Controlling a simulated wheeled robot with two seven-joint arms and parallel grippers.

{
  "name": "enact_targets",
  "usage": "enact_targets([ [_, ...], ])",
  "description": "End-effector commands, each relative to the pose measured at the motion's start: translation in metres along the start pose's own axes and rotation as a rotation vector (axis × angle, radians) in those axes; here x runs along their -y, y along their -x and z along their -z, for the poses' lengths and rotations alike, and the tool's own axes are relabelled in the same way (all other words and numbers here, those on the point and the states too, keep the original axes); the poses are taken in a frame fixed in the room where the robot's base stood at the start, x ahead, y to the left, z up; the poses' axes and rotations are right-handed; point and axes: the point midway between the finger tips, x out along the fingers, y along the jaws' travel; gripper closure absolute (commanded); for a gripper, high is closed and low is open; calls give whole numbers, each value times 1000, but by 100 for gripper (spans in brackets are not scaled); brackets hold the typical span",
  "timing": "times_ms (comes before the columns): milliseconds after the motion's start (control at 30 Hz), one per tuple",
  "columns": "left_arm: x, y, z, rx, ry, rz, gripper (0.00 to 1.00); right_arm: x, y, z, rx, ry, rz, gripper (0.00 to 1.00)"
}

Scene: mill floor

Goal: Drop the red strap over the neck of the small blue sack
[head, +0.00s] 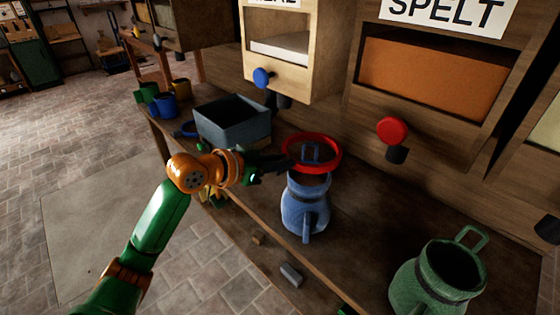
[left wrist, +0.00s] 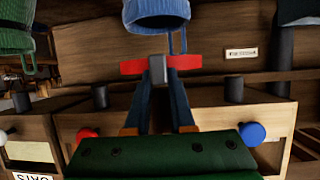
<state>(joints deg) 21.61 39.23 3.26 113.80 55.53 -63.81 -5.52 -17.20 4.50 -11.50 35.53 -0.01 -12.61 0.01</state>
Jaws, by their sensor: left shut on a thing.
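The red strap (head: 338,155) is a stiff ring, held roughly level by my left gripper (head: 284,163) at its left side. The left gripper is shut on it. In the left wrist view the strap (left wrist: 132,67) shows edge-on across the fingertips (left wrist: 157,70). The small blue sack (head: 303,208) stands upright on the bench beneath the ring, and a blue loop at its mouth shows through the ring. In the upside-down left wrist view, a gap shows between the strap and the sack's mouth (left wrist: 157,22). My right gripper is not in view.
A green sack (head: 425,285) stands at the right front of the bench. A grey-blue bin (head: 232,125) and several mugs (head: 166,104) are at the left. Wooden bins with a blue knob (head: 262,77) and a red knob (head: 392,130) line the back. Small blocks (head: 291,274) lie near the front edge.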

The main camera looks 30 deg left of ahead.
Motion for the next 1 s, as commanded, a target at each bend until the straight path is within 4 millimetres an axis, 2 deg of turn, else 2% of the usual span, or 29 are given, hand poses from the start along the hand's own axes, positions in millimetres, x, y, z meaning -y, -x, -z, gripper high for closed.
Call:
enact_targets([
  [1000, 0, 0, 1, 0, 0, 0, 100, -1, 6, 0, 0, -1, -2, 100],
])
